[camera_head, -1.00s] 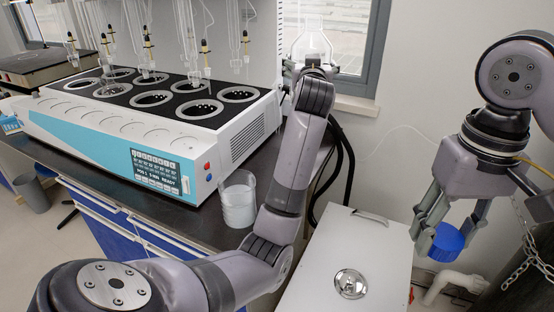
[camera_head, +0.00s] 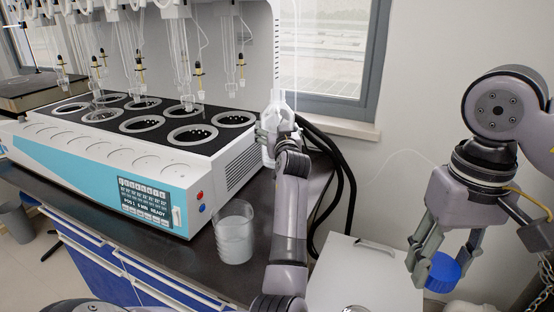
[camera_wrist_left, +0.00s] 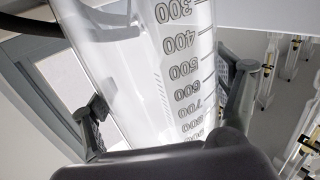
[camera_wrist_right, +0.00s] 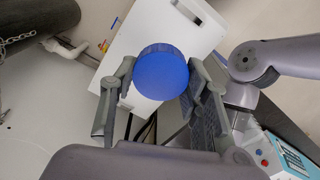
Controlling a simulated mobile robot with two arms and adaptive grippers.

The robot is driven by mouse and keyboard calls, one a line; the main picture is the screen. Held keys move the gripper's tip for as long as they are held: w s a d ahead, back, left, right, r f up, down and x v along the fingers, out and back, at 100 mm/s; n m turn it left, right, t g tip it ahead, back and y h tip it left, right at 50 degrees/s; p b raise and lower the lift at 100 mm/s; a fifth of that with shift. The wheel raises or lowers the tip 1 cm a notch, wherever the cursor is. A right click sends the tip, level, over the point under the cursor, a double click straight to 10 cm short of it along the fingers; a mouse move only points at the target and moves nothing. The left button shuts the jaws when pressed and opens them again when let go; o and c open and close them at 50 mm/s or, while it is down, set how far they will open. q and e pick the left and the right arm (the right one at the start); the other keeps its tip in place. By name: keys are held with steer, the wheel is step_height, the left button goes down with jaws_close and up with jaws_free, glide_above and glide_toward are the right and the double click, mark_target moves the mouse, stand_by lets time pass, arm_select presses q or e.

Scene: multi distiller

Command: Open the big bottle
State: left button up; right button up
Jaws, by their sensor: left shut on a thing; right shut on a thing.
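The big bottle (camera_wrist_left: 165,60) is clear with printed volume marks and stands between the fingers of my left gripper (camera_wrist_left: 168,105) in the left wrist view. In the head view the bottle (camera_head: 267,150) is mostly behind my left gripper (camera_head: 279,128), at the right end of the bench. No cap shows on its narrow top. My right gripper (camera_head: 430,270) is shut on a blue cap (camera_head: 443,272), well to the right of the bottle. The cap (camera_wrist_right: 162,73) also sits between the fingertips in the right wrist view.
A white and blue distiller (camera_head: 150,170) fills the bench on the left, with glass tubes above its ring openings. A clear beaker (camera_head: 235,235) stands near the bench's front edge. A white box (camera_head: 365,275) is below, right of the bench. Black hoses (camera_head: 345,175) hang behind my left arm.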

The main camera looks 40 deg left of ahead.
arm_select(q)
steer(key=shift+f+b, duration=0.65)
steer(key=shift+f, duration=3.6)
arm_select(e)
steer(key=shift+f, duration=0.7)
arm_select(q)
steer(key=shift+f+b, duration=0.2)
steer(key=shift+b, duration=0.1)
arm_select(e)
steer(key=shift+f, duration=0.3)
arm_select(q)
steer(key=o, duration=2.3)
arm_select(e)
steer(key=shift+s+r, duration=0.1)
